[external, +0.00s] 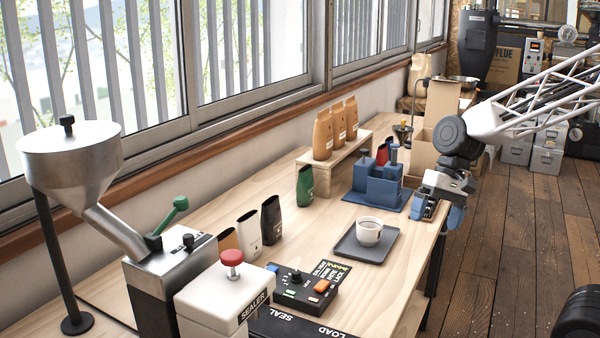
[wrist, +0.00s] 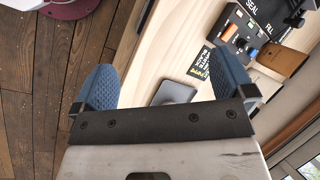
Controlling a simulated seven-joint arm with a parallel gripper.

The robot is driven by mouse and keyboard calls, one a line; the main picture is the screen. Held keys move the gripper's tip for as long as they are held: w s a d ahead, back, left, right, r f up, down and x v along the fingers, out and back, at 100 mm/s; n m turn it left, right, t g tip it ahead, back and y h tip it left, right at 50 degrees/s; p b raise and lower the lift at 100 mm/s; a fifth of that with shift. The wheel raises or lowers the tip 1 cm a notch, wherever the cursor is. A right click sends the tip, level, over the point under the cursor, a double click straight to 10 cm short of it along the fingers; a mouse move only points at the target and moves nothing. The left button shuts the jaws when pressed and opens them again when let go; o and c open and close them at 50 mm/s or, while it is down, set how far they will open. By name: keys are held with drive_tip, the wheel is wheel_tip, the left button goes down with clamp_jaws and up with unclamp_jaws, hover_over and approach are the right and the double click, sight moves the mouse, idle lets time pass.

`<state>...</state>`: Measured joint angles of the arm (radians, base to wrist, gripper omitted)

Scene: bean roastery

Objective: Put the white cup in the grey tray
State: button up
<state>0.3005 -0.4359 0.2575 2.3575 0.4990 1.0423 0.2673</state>
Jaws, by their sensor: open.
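The white cup (external: 368,231) stands upright on the dark grey tray (external: 352,252), inside its rim, with something dark inside the cup. My gripper (external: 437,211) is to the right of and behind the tray, above the table's right edge, apart from the cup. Its blue fingers (wrist: 160,78) are spread with nothing between them. In the wrist view a corner of the grey tray (wrist: 176,91) shows past the gripper's body, which hides the rest; the cup is not visible there.
A control box (external: 302,289) and white sealer (external: 223,305) stand in front of the tray. Bags (external: 270,220) stand to its left. The table's right edge is clear near the tray.

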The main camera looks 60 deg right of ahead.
drive_tip(key=s+a+r+n+t+h, duration=0.1)
drive_tip(key=s+a+r+n+h, duration=0.3)
drive_tip(key=s+n, duration=0.5)
drive_tip(key=shift+r+h, duration=0.25)
drive_tip(key=shift+h, duration=0.25)
drive_tip(key=shift+s, duration=0.1)
idle(0.8)
